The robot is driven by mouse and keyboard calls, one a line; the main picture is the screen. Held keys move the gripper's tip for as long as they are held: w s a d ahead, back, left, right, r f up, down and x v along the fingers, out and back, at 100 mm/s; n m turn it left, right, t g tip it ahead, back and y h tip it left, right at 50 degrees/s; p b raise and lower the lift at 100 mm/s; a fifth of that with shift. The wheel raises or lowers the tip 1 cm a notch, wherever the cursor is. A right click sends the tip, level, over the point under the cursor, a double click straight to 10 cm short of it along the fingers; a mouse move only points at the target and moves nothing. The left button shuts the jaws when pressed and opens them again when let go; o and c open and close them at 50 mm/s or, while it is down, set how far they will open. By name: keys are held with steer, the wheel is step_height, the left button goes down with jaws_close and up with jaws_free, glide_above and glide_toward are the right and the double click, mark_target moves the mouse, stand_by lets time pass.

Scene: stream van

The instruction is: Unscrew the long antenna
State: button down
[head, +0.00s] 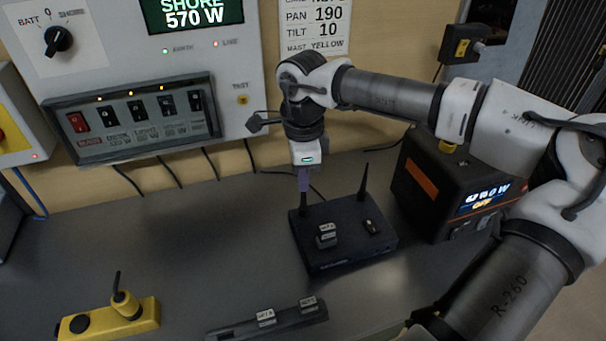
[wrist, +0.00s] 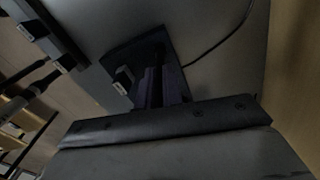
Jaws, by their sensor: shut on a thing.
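The black router box (head: 345,246) lies on the grey counter in the middle of the head view. A thin black antenna (head: 363,187) stands upright at its back right corner. My gripper (head: 303,186) points down over the back left corner, its purple fingers shut on the left antenna (head: 303,204). The fingers hide most of that antenna, so its length cannot be told. Its lower part shows just above the box. In the wrist view the fingers (wrist: 153,88) reach over the dark router (wrist: 135,55); the held antenna is too dark to make out there.
A small labelled block (head: 326,237) and a small dark part (head: 372,227) sit on the router. A black power unit (head: 440,190) stands close on the right. A dark rail (head: 240,333) and a yellow holder (head: 95,322) lie in front. The counter at left is clear.

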steer(key=n, duration=0.3)
steer(key=shift+p, duration=0.3)
steer(key=shift+n, duration=0.5)
steer(key=n, duration=0.4)
steer(key=n, duration=0.4)
